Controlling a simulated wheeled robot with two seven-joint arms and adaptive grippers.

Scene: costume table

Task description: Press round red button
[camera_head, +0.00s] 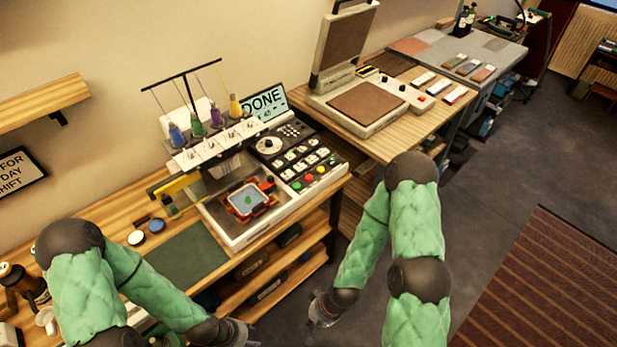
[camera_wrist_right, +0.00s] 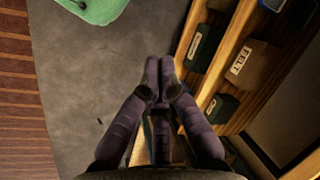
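A round red button (camera_head: 309,178) is on the control panel of the embroidery machine (camera_head: 243,239), between a green button (camera_head: 297,186) and a yellow-orange one (camera_head: 321,169). Nothing covers it. My right gripper (camera_head: 318,312) hangs low in front of the bench, below and apart from the button. In the right wrist view its fingers (camera_wrist_right: 160,78) are together with nothing between them. My left gripper (camera_head: 245,336) is at the bottom edge of the head view, apart from the machine; its fingers are too small and cut off to judge.
The machine's screen (camera_head: 263,102) reads DONE. A hoop (camera_head: 249,201) with fabric sits on the machine. A heat press (camera_head: 364,107) with its lid raised stands on the bench to the right and has a small red button. Bench shelves (camera_head: 290,275) hold dark boxes.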

